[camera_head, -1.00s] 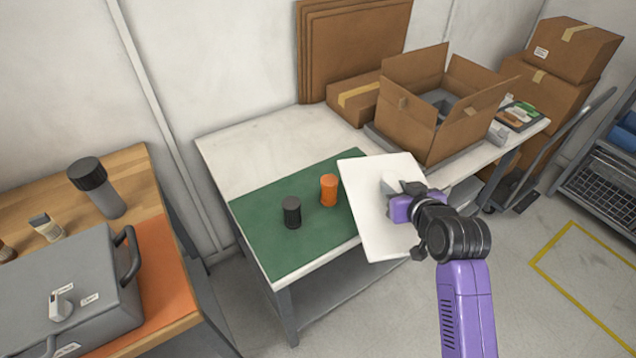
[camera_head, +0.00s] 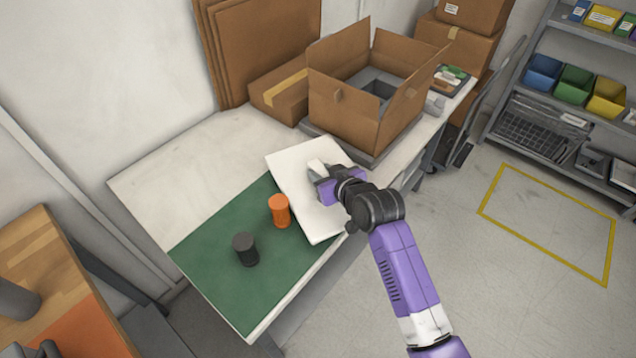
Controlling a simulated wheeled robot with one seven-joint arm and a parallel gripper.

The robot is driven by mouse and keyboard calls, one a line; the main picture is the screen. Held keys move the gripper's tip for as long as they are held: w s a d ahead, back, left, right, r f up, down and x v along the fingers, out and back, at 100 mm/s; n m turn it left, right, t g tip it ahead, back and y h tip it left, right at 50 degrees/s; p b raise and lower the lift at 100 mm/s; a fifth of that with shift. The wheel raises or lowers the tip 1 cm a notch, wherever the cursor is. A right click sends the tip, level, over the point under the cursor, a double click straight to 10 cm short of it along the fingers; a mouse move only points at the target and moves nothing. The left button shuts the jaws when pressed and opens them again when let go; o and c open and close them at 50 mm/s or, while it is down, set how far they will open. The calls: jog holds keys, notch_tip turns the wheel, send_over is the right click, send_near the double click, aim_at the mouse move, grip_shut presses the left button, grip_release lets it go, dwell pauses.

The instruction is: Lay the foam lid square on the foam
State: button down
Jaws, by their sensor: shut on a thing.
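The foam lid is a flat white slab (camera_head: 312,218) with a pale raised grip on top. My gripper (camera_head: 322,178) is shut on that grip and holds the slab, tilted in the picture, over the front table just short of the open carton. The foam (camera_head: 378,88) shows as grey material deep inside the open cardboard carton (camera_head: 345,118). The carton's raised flaps and walls hide most of the foam. The lid is outside the carton, apart from the foam.
The carton's flaps stand up around its opening. An orange cylinder (camera_head: 280,211) and a black cylinder (camera_head: 245,249) stand on the green mat (camera_head: 215,270). A closed carton (camera_head: 284,92) lies behind left. The table's left part is bare. Shelves (camera_head: 570,120) stand at right.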

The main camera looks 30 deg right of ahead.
jog(key=shift+f, duration=1.9)
jog(key=shift+f, duration=0.15)
jog(key=c, duration=1)
grip_release()
jog(key=shift+c, duration=0.2)
